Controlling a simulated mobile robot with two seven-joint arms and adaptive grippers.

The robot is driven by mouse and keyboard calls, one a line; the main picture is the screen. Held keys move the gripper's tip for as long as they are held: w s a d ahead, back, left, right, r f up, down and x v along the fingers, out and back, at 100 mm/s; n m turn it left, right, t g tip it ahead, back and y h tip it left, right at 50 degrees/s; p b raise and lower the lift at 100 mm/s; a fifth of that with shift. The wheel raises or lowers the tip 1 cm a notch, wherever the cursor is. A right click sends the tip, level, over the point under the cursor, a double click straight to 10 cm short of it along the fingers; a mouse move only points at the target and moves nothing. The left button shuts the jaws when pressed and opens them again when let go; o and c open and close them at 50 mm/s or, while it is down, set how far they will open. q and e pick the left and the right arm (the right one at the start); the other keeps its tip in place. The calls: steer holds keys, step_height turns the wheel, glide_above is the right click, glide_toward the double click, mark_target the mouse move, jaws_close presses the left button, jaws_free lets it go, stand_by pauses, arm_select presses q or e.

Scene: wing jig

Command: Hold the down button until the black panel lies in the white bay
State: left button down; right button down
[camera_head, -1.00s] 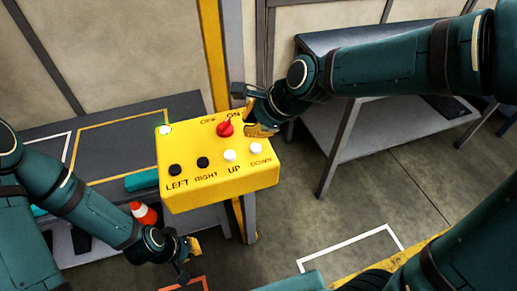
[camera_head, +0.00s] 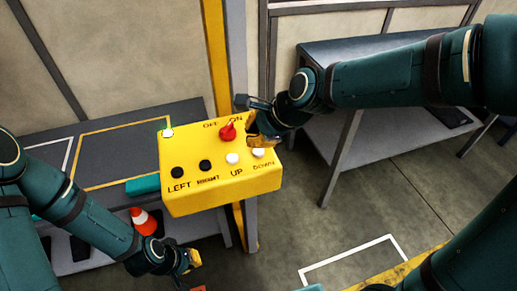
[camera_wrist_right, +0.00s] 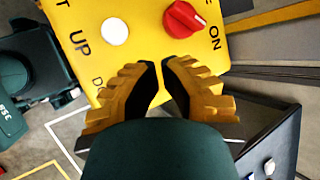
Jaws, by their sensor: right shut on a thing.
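A yellow control box (camera_head: 220,190) has white UP (camera_head: 232,159) and DOWN (camera_head: 257,153) buttons, black LEFT and RIGHT buttons and a red knob (camera_head: 228,131). My right gripper (camera_head: 262,143) is at the box's right side, its fingers at the DOWN button, whose edge shows below them. In the wrist view the right gripper (camera_wrist_right: 162,65) has its fingertips nearly together over the box, hiding the button. My left gripper (camera_head: 190,262) is low, below the box; its fingers are too small to judge. I cannot make out the black panel. A white outline (camera_head: 350,258) is on the floor.
A dark table (camera_head: 110,115) at left bears a yellow-outlined area, part of a white outline and a teal block (camera_head: 143,184). An orange cone (camera_head: 143,221) stands below. Another table (camera_head: 375,40) is behind my right arm. A yellow post (camera_head: 216,55) rises behind the box.

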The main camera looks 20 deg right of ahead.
mark_target(255, 149)
stand_by(0.7)
steer(key=shift+f, duration=0.5)
steer(key=shift+f+b, duration=0.4)
stand_by(0.6)
steer(key=shift+r, duration=0.1)
stand_by(2.9)
steer(key=shift+r+p, duration=0.8)
steer(key=shift+p, duration=0.25)
step_height(255, 149, up, 5)
steer(key=p, duration=0.5)
stand_by(1.0)
